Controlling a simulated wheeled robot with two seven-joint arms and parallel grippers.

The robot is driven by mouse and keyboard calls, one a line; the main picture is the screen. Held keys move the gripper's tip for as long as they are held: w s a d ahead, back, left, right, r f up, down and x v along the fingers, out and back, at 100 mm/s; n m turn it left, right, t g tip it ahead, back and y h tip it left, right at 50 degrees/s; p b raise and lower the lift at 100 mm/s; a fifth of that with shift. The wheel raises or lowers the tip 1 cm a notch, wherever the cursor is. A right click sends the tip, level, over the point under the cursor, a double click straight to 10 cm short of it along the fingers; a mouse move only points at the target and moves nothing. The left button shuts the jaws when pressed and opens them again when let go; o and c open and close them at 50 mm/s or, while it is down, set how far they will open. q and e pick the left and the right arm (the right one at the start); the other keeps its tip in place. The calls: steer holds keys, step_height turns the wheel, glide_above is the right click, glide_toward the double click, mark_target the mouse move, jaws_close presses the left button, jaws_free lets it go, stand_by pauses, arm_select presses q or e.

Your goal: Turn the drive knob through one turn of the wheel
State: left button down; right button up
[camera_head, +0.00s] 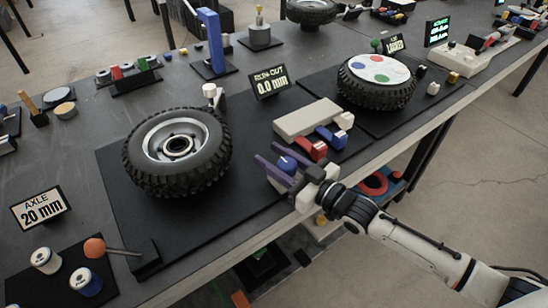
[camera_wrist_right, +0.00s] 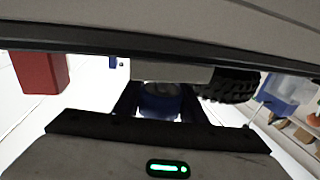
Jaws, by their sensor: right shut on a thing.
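A wheel (camera_head: 178,150) with a black knobbly tyre and silver rim lies flat on a black base plate (camera_head: 125,215). A blue round-topped knob (camera_head: 287,164) stands to its right, near the front edge of the plate; I take it as the drive knob. My right gripper (camera_head: 283,166), with purple fingers, reaches in from the lower right and is shut on the knob. In the right wrist view the blue knob (camera_wrist_right: 160,101) sits between the fingers, partly hidden by the gripper body. My left gripper is not in view.
A small sign (camera_head: 270,82) behind the wheel reads run-out 0.0 mm. A grey block (camera_head: 306,118) and red (camera_head: 312,148) and blue (camera_head: 332,137) pieces stand close behind the gripper.

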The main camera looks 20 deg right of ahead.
mark_target(295, 173)
steer(key=o, duration=1)
steer(key=v, duration=1)
steer(key=shift+s+d, duration=0.1)
steer(key=shift+s, duration=0.05)
